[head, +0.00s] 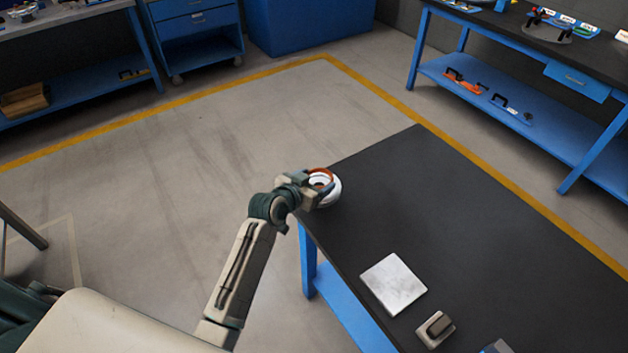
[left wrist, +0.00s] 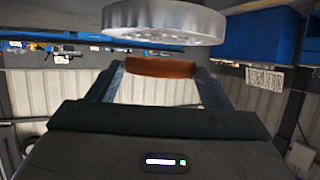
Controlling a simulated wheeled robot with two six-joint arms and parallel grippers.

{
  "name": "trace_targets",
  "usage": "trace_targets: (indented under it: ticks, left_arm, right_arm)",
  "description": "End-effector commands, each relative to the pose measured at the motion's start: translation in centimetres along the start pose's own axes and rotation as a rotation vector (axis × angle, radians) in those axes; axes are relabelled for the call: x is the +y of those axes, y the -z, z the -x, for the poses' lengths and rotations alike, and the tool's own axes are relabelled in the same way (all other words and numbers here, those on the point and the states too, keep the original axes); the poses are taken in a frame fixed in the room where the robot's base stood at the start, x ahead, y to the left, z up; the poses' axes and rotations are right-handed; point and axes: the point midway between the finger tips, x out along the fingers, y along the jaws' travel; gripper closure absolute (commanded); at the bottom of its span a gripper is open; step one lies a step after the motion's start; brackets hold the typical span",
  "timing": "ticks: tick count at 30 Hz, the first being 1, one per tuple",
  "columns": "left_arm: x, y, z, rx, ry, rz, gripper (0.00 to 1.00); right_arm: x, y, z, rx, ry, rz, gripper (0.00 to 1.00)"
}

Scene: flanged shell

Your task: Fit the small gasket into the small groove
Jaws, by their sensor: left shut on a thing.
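The small gasket, an orange-brown ring (head: 321,172), is between the fingers of my left gripper (head: 314,187), which is shut on it. In the left wrist view the gasket (left wrist: 162,67) spans the two fingertips of the gripper (left wrist: 162,75). The white flanged shell (head: 335,191) is at the near left corner of the black table, partly hidden by the gripper and gasket. In the left wrist view the shell's round flange (left wrist: 165,22) appears close to the gasket, with a narrow gap between them. The small groove cannot be made out. My right gripper is not in view.
The black table (head: 440,220) has a pale square plate (head: 393,284) and a small grey block (head: 435,329) toward its near side. Its middle is clear. A blue-framed workbench (head: 540,110) stands at the back right. Open floor lies left of the table.

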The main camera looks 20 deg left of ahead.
Motion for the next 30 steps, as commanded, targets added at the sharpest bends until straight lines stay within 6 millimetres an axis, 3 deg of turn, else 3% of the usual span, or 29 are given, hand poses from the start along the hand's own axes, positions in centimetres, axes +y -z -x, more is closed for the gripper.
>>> trace_targets:
  ticks: [30]
  left_arm:
    - [0.0, -1.9, -0.8, 0.001, 0.000, -0.001, 0.57]
  right_arm:
    - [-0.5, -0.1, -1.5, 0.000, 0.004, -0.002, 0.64]
